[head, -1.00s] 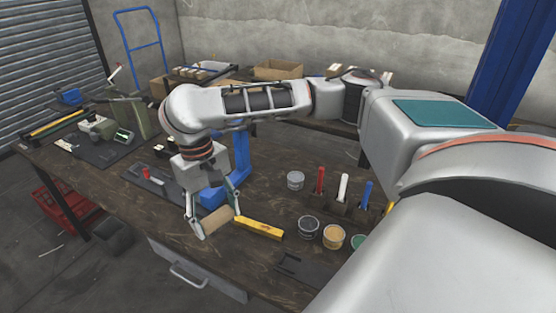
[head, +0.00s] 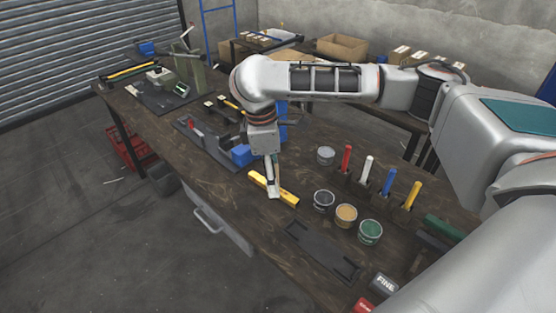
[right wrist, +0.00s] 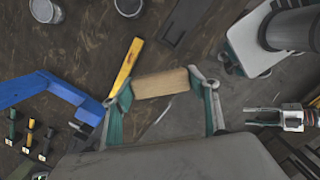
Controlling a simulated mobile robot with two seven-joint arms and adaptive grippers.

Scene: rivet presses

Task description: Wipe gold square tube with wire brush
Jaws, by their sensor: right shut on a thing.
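The gold square tube (head: 284,195) lies on the dark wooden table near its front edge, partly hidden by my right gripper (head: 272,186) in the head view. In the right wrist view, the tube (right wrist: 126,66) slants just left of the held block. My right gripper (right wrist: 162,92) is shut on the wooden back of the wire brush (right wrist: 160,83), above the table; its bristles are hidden. In the head view the gripper is edge-on and the brush is mostly hidden. Contact between brush and tube cannot be told. My left gripper (right wrist: 264,117) shows open and empty at right in the wrist view.
A blue press (head: 241,155) stands just left of my right gripper. Open paint cans (head: 346,215) and several coloured-handled tools (head: 367,170) stand to the right. A dark tray (head: 320,250) lies in front of the cans.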

